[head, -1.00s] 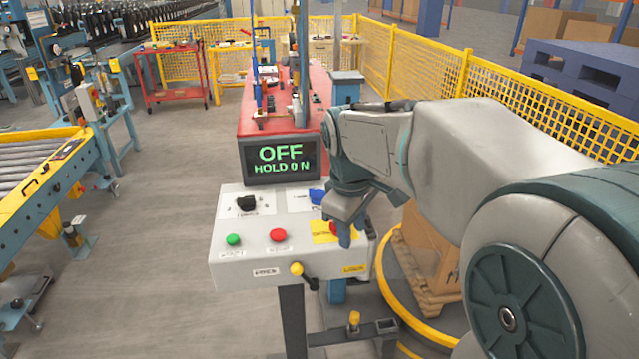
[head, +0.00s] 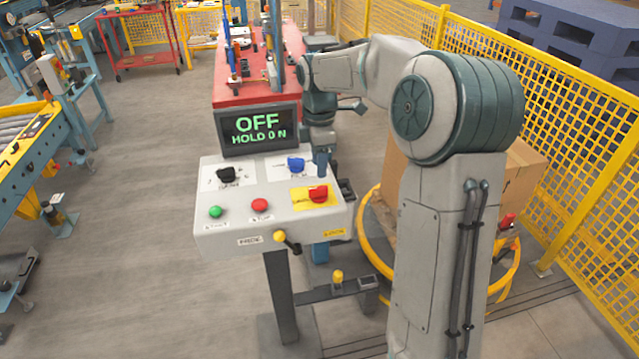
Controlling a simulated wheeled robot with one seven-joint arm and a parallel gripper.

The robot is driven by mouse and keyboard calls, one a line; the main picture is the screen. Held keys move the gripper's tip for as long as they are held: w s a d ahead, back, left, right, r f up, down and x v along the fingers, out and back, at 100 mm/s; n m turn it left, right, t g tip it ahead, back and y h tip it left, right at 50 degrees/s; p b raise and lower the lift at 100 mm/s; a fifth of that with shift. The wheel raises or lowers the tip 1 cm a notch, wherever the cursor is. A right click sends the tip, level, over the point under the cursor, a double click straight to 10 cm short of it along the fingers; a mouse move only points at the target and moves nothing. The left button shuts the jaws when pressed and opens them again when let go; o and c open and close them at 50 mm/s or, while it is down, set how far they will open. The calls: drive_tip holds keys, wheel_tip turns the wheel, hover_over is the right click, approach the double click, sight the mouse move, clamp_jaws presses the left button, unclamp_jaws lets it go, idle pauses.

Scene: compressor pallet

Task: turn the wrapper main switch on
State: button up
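The wrapper control panel (head: 232,238) is a light grey sloped box on a post. Its display (head: 258,130) reads "OFF" and "HOLD 0 N" in green. A red rotary switch (head: 318,193) on a yellow plate sits at the panel's right; it looks like the main switch, but its label is too small to read. A blue knob (head: 296,164) and a black knob (head: 228,175) are along the back. My gripper (head: 321,172) points down at the panel's back right edge, just behind the red switch and seemingly apart from it. Its finger gap is not clear.
A green button (head: 215,212), a red button (head: 260,205) and a yellow-knobbed lever (head: 281,237) are on the panel's front part. A yellow mesh fence (head: 560,120) runs along the right. A yellow ring (head: 375,255) surrounds cartons right of the panel.

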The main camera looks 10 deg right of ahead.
sight(319, 188)
wheel_tip(319, 188, down, 8)
drive_tip(key=shift+r, duration=0.25)
clamp_jaws()
